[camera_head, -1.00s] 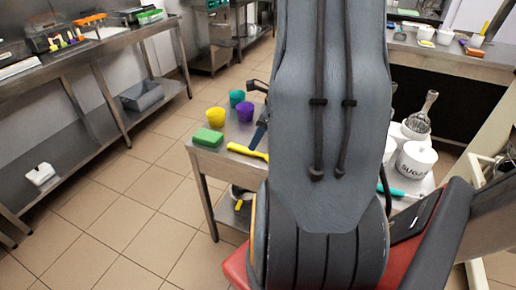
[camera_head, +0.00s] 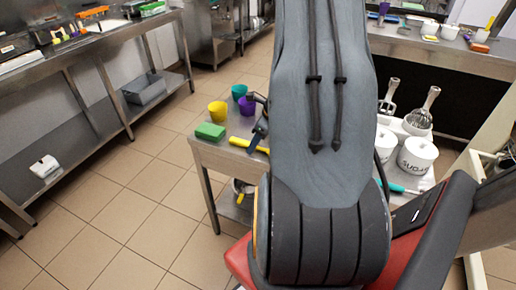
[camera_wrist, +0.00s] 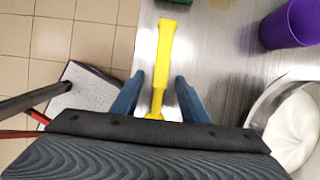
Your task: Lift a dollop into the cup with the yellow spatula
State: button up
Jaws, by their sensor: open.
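The yellow spatula lies on the steel table, its handle (camera_wrist: 164,50) running between my fingers in the wrist view; its end shows left of my arm in the head view (camera_head: 240,143). My gripper (camera_wrist: 159,77) is open, with one blue finger on each side of the handle, apart from it. The spatula's lower end is hidden behind my gripper. A purple cup (camera_wrist: 290,25) stands upper right in the wrist view. The head view shows a yellow cup (camera_head: 217,112) and a teal cup (camera_head: 239,91) beside it. A round container with white contents (camera_wrist: 295,130) is at right in the wrist view.
A green sponge (camera_head: 210,131) lies near the table's left corner. Tiled floor is free left of the table.

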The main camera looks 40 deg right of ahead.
grip_shut()
jog(key=shift+r, duration=0.15)
notch_tip(320, 180, up, 10)
jog(key=shift+p, duration=0.3)
jog(key=c, duration=0.6)
grip_release()
jog(key=shift+c, duration=0.2)
grip_shut()
jog(key=shift+w, duration=0.1)
